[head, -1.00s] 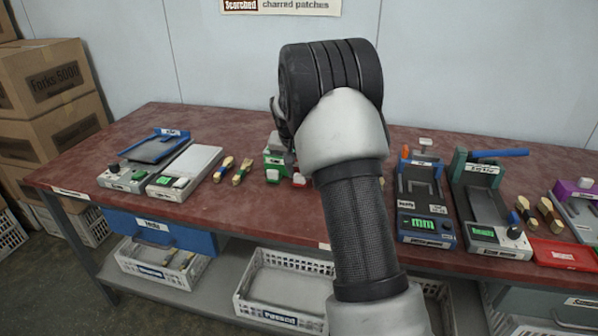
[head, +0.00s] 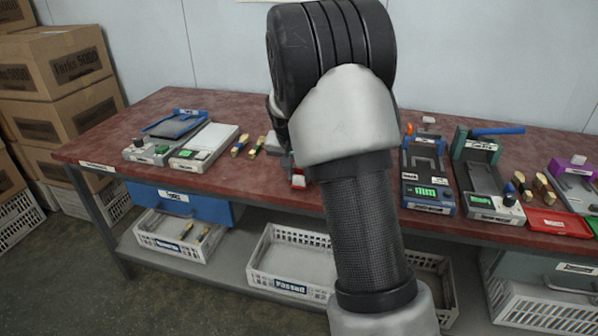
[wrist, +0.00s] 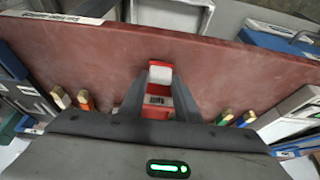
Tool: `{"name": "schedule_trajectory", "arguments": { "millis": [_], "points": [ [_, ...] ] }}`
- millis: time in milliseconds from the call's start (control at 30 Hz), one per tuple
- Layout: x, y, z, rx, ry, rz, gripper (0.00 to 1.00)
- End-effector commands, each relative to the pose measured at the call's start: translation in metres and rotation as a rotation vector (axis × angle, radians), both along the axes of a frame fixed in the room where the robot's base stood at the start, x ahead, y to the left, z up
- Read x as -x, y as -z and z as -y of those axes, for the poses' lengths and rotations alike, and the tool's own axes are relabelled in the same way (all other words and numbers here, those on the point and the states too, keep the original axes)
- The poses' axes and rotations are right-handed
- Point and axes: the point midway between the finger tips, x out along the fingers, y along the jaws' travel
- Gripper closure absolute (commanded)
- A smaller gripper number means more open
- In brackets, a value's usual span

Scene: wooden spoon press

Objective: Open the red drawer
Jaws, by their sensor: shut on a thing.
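The red drawer (wrist: 157,105) is a small red piece with a dark-marked label and a white-and-red front end. It sits at a device on the dark red table. My gripper (wrist: 160,85) has its two grey fingers on either side of it, shut on it. In the head view only a bit of red and white, which looks like the drawer's front (head: 298,181), shows beside my arm. My arm hides my fingers and most of that device there, so how far the drawer stands out is unclear.
Other devices stand on the red table (head: 110,135): a blue-and-grey pair (head: 190,140) at left, and blue (head: 429,180) and green (head: 478,185) ones at right. Wooden-handled tools lie between. A blue drawer (head: 205,208) and white baskets (head: 290,265) are below.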

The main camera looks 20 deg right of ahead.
Motion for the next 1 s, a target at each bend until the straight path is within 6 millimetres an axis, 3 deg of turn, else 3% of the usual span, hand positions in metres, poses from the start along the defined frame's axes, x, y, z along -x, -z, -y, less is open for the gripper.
{"name": "schedule_trajectory", "arguments": {
  "millis": [500, 533, 600, 1000],
  "points": [
    [0.0005, -0.0002, 0.0000, 0.000, 0.000, -0.001, 1.00],
    [0.0005, -0.0002, 0.0000, 0.000, 0.000, -0.001, 0.65],
    [0.0004, -0.0002, 0.0000, -0.001, 0.000, -0.001, 0.54],
    [0.0016, -0.0067, -0.0013, 0.000, 0.000, 0.001, 0.52]
  ]
}}
